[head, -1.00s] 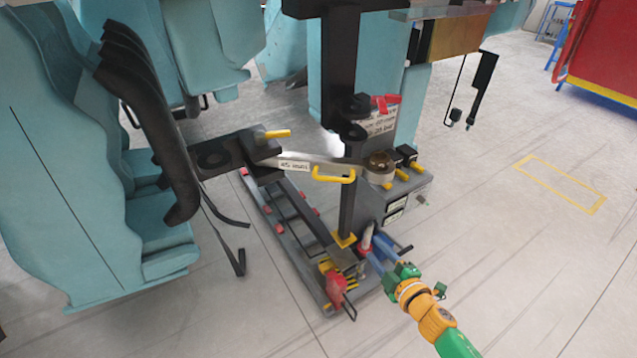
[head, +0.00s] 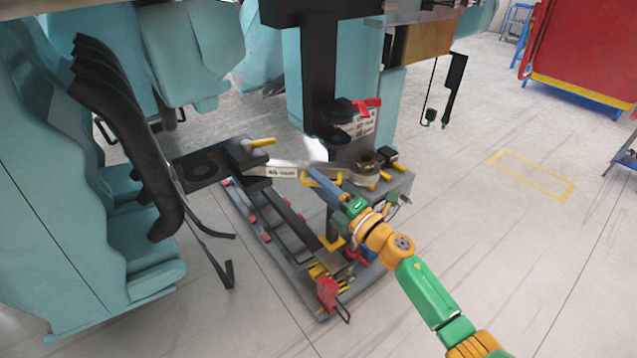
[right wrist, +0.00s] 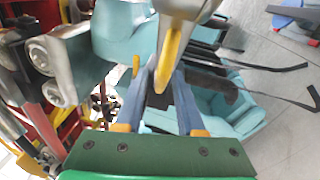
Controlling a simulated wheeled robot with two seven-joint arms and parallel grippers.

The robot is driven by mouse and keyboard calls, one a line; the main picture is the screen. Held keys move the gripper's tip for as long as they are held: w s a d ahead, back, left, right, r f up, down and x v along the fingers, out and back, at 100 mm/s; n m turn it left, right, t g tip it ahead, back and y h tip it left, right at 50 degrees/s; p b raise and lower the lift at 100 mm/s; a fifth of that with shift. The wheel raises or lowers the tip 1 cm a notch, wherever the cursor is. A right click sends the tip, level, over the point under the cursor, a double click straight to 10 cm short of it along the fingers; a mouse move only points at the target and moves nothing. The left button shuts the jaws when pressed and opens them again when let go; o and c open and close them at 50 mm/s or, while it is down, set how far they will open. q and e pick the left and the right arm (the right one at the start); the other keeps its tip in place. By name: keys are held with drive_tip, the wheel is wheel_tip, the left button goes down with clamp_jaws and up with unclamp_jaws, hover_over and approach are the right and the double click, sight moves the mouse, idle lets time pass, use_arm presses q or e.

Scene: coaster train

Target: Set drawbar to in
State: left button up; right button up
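The drawbar (head: 300,170) is a pale metal bar with a printed label. It spans from a black coupling block (head: 255,160) on the left to a round pivot (head: 366,166) on the grey stand. A yellow loop handle (head: 335,183) hangs on its near side, partly hidden by my right gripper (head: 316,181). In the right wrist view the blue fingers of my right gripper (right wrist: 161,85) are apart, with the yellow handle (right wrist: 170,52) at or between their tips. I cannot tell whether they touch it. My left gripper is not in view.
Teal seats (head: 120,230) fill the left side. A black post (head: 318,75) rises behind the bar. A low grey base (head: 290,260) with red and yellow parts lies below, with a red lever (head: 328,292) at its front.

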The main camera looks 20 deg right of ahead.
clamp_jaws()
idle(1.2)
